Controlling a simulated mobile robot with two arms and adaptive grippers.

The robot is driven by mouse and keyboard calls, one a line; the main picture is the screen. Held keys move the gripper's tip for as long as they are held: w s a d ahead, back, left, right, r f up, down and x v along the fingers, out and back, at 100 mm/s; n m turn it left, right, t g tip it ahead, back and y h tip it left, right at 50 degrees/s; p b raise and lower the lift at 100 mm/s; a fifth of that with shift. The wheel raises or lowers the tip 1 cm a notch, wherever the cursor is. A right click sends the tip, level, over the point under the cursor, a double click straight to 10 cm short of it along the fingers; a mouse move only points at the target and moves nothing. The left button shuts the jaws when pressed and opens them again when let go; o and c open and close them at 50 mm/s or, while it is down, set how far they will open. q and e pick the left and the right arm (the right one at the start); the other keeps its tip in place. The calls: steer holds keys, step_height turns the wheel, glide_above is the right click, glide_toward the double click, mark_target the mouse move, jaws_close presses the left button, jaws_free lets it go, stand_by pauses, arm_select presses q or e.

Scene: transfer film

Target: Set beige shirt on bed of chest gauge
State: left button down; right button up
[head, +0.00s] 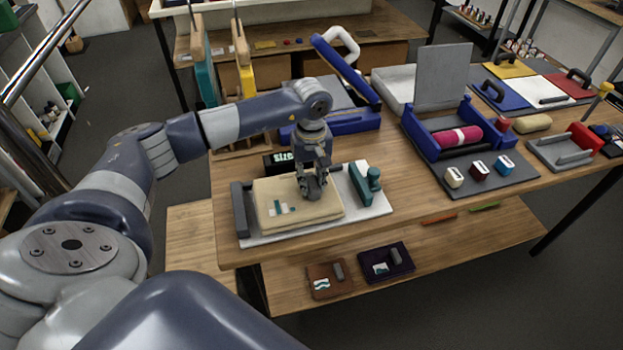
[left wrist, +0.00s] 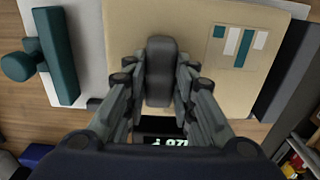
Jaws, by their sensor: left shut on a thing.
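The beige shirt (head: 275,213) is a flat folded block with a teal and white print; it also shows in the left wrist view (left wrist: 200,90). My left gripper (head: 312,190) points down over it, shut on the shirt's dark grey grip (left wrist: 160,70). The chest gauge's pale bed (head: 262,239) lies under the shirt, with a dark grey bar (head: 240,209) at its left and a teal stop (head: 361,184) at its right. The shirt is between these, roughly flat; I cannot tell whether it touches the bed. My right gripper is out of view.
A black lettered box (head: 277,162) stands behind the bed. A blue press (head: 345,121) is farther back. A blue cradle with a pink roll (head: 459,137) and small jars (head: 479,170) are to the right. Brown (head: 330,279) and purple (head: 387,262) shirts lie on the lower shelf.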

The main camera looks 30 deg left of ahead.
arm_select(q)
steer(key=shift+f, duration=0.2)
steer(key=c, duration=1.2)
jaws_free()
steer(key=shift+c, duration=0.2)
